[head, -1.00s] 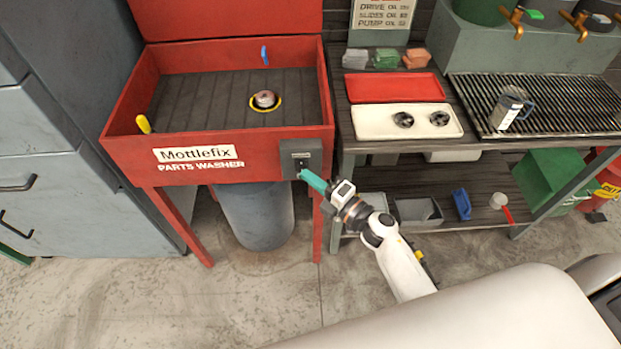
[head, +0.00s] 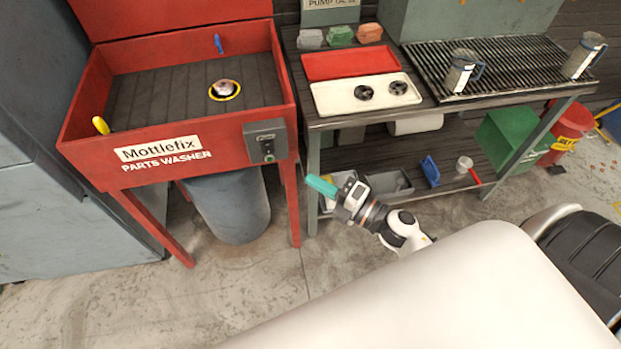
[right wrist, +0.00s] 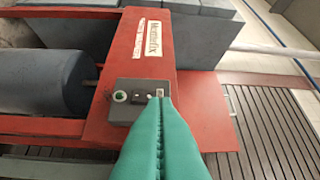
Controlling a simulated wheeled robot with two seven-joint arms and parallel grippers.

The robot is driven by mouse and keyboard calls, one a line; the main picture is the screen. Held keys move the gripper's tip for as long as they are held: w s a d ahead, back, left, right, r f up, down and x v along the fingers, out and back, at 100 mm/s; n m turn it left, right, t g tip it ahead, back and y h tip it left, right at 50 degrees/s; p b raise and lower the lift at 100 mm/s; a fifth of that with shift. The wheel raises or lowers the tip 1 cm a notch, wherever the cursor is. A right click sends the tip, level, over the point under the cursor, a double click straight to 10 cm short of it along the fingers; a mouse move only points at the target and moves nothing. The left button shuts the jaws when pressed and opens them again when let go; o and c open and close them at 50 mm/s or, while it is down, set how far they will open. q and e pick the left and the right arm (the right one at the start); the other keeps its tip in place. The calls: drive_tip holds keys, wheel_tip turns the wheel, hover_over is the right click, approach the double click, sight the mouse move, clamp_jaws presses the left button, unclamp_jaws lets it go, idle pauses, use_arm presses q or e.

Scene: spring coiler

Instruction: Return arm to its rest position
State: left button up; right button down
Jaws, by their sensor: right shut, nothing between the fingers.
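My right arm's gripper (head: 322,186) has teal fingers and points left toward the parts washer's front right leg. Its fingers are shut together with nothing between them, as the right wrist view (right wrist: 161,105) shows. The gripper is apart from the grey switch box (head: 265,140) on the red parts washer (head: 205,150). In the right wrist view the switch box (right wrist: 128,92) shows a green-ringed button just left of the fingertips. My left gripper is not in view.
A workbench (head: 300,85) right of the washer holds a red tray (head: 348,62), a white tray (head: 330,100) with two black round parts, and metal mugs on a grate. Grey bins and a blue item sit on its lower shelf. Open floor (head: 270,290) lies in front.

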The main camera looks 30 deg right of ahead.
idle(0.4)
drive_tip(key=s+d+f+m+g+h, duration=0.25)
drive_tip(key=f+m, duration=0.25)
drive_tip(key=f, duration=0.4)
drive_tip(key=s+d+f+m+g+h, duration=0.1)
drive_tip(key=s+f+m+h, duration=0.2)
drive_tip(key=f, duration=0.7)
drive_tip(key=s+d+f+m+g+h, duration=0.1)
drive_tip(key=s+f+m+h, duration=0.15)
drive_tip(key=f+m, duration=0.5)
drive_tip(key=s+f+m+g, duration=0.3)
drive_tip(key=s+f+g, duration=0.2)
drive_tip(key=s+f, duration=0.4)
drive_tip(key=s+a+f+m+g+h, duration=0.1)
drive_tip(key=s+f+m+g, duration=0.3)
drive_tip(key=s+f, duration=0.6)
drive_tip(key=s+g, duration=0.1)
drive_tip(key=s, duration=0.6)
drive_tip(key=shift+s+a+f+h, duration=0.15)
drive_tip(key=shift+f+h, duration=0.15)
